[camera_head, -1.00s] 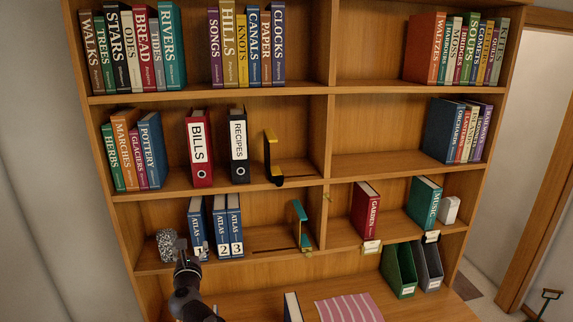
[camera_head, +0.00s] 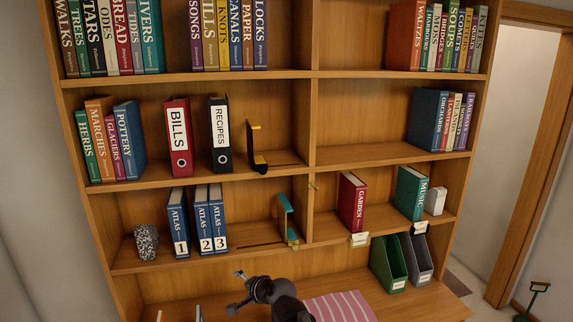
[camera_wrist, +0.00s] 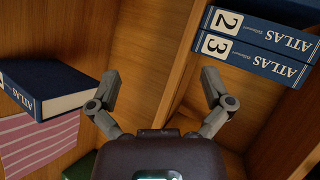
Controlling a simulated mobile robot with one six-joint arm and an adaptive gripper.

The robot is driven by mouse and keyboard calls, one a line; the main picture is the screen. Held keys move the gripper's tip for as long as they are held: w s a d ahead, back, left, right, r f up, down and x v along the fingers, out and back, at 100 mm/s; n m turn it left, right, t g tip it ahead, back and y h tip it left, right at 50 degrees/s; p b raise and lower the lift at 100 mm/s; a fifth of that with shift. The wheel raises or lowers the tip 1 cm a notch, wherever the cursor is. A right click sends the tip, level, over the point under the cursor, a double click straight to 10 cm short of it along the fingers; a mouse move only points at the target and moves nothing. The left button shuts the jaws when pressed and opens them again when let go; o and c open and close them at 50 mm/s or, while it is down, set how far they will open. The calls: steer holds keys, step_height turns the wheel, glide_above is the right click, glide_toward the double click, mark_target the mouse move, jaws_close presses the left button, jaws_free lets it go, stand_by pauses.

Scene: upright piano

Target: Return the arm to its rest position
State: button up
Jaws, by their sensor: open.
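My gripper (camera_head: 237,291) is low in front of the desk area, below the Atlas shelf, in the head view. Its two fingers are spread with nothing between them; they also show in the wrist view (camera_wrist: 160,78). My dark arm reaches up from the bottom edge. Blue volumes Atlas 1 (camera_head: 178,225), Atlas 2 (camera_head: 203,222) and Atlas 3 (camera_head: 218,220) stand upright on the shelf above, apart from the gripper. In the wrist view, Atlas 2 (camera_wrist: 262,30) and Atlas 3 (camera_wrist: 258,58) are at the upper right. A dark blue book (camera_wrist: 48,88) is at the left.
A speckled vase (camera_head: 147,243) stands left of Atlas 1. A pink striped cloth (camera_head: 342,307) lies on the desk. Green (camera_head: 388,265) and grey (camera_head: 417,260) file holders stand at the right, below the shelf.

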steer(key=s+d+f+n+g+h+b, duration=0.1)
steer(key=s+d+f+n+g+h, duration=0.1)
steer(key=d, duration=0.8)
steer(key=s+d+f+n+g+h+b, duration=0.2)
steer(key=s+d+f+n+g+h, duration=0.1)
steer(key=s+d+f, duration=0.3)
steer(key=s+d+f+n+g+h+b, duration=0.2)
steer(key=s+d+f, duration=0.3)
steer(key=d, duration=0.8)
step_height(320, 180, down, 3)
steer(key=shift+d+r+n+g+h, duration=0.15)
steer(key=shift+d+n+g+h, duration=0.25)
steer(key=shift+g+h, duration=0.4)
